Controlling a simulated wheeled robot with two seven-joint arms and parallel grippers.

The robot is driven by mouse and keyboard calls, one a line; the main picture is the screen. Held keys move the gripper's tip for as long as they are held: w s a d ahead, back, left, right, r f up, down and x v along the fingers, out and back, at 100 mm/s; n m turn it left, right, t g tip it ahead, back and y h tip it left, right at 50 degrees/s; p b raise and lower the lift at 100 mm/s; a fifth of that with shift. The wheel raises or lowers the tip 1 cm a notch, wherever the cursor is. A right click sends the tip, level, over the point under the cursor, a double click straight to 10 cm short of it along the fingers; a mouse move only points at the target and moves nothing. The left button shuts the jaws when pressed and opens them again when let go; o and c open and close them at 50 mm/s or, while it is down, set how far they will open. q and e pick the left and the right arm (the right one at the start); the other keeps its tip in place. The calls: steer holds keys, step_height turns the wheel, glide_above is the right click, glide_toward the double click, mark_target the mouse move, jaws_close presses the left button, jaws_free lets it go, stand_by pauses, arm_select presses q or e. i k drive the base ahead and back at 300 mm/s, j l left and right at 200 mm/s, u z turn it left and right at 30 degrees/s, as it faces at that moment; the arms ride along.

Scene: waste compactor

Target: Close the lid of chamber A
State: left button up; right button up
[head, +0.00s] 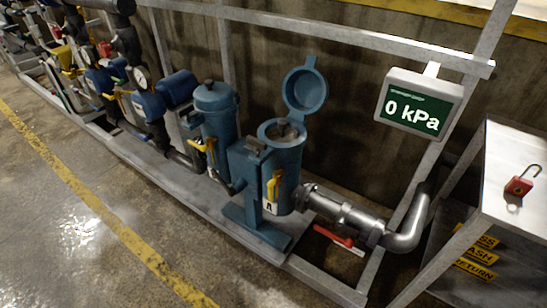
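Chamber A (290,165) is a blue upright cylinder near the middle of the head view, marked with a white "A" label (268,208). Its round blue lid (305,91) stands open, tilted up behind the rim, with its hollow underside facing me. The open mouth (283,131) shows a grey inside part. A yellow handle (273,186) is on its front. Neither of my grippers is in view.
A second blue chamber (215,110) with its top covered stands to the left. A pressure display (418,103) reads 0 kPa. A table (515,175) at the right holds a red padlock (519,186). A pipe with a red lever (335,236) runs right. The floor in front is clear.

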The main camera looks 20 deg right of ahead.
mark_target(305, 90)
steer(key=i+j+z, duration=0.2)
steer(key=z, duration=0.15)
steer(key=i+j+z, duration=0.5)
steer(key=z, duration=0.2)
steer(key=i+j+z, duration=0.15)
steer(key=j+z, duration=0.25)
steer(key=i+j+z, duration=0.1)
steer(key=j+z, duration=0.25)
steer(key=j, duration=0.15)
steer(key=j+z, duration=0.7)
steer(key=j, duration=0.15)
